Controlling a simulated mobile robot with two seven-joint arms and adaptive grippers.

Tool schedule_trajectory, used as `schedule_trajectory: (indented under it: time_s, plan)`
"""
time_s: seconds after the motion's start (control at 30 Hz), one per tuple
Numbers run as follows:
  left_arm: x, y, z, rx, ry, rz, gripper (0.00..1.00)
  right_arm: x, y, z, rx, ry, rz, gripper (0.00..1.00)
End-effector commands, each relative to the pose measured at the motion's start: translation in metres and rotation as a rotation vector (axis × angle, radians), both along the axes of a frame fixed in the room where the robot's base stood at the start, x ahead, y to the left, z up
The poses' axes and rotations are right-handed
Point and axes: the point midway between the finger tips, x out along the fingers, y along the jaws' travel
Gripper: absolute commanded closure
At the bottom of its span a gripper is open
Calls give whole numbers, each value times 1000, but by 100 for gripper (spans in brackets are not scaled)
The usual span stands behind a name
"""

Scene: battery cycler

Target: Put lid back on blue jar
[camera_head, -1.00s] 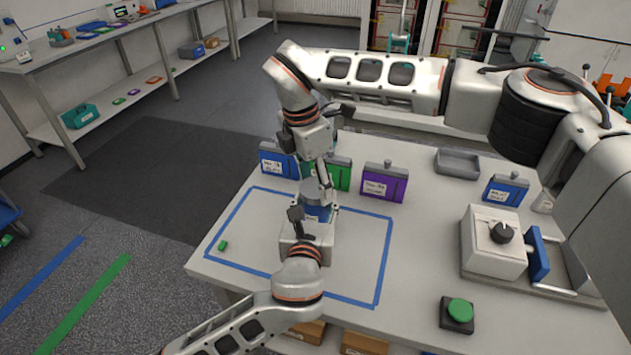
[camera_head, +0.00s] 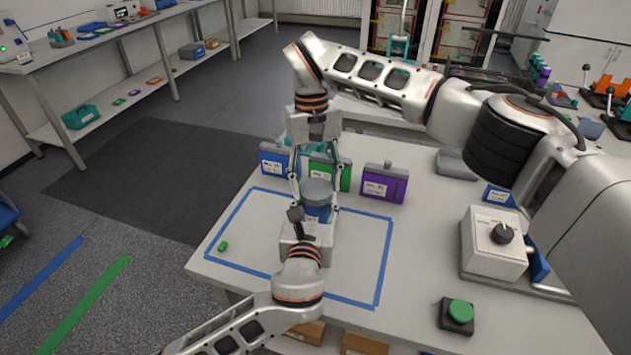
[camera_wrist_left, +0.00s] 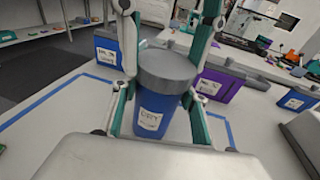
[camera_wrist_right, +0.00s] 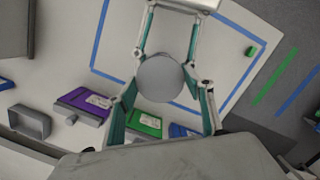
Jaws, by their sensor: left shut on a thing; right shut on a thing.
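The blue jar (camera_head: 316,213) stands upright inside the taped rectangle on the table; its labelled side shows in the left wrist view (camera_wrist_left: 150,123). Its round grey lid (camera_head: 317,189) is on top of the jar, about level; it also shows in the left wrist view (camera_wrist_left: 168,68) and from above in the right wrist view (camera_wrist_right: 160,78). I cannot tell whether it is fully seated. My left gripper (camera_wrist_left: 157,118) is shut around the jar's body from the near side. My right gripper (camera_wrist_right: 166,86) comes from above and is shut on the lid's sides.
Blue, green (camera_wrist_right: 148,124) and purple (camera_head: 384,184) containers stand behind the jar. A small green piece (camera_head: 223,246) lies inside the tape on the left. A white box with a black knob (camera_head: 493,240) and a green button (camera_head: 460,312) are at right. The taped area's right side is clear.

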Motion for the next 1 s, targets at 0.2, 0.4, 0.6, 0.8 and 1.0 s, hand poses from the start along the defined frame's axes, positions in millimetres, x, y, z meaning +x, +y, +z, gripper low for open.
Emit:
schedule_trajectory:
  time_s: [0.2, 0.4, 0.6, 0.8, 1.0]
  plan:
    - [0, 0, -1, 1, 2, 0, 100, 0, 0, 1, 0, 0, 2, 61]
    - [0, 0, -1, 1, 2, 0, 100, 0, 0, 1, 1, -1, 3, 31]
    - [0, 0, -1, 1, 2, 0, 100, 0, 0, 1, 0, -1, 4, 31]
    - [0, 0, -1, 1, 2, 0, 100, 1, 0, 13, 0, -3, 4, 31]
    - [0, 0, -1, 1, 2, 0, 100, 1, 0, 39, 0, -3, 4, 31]
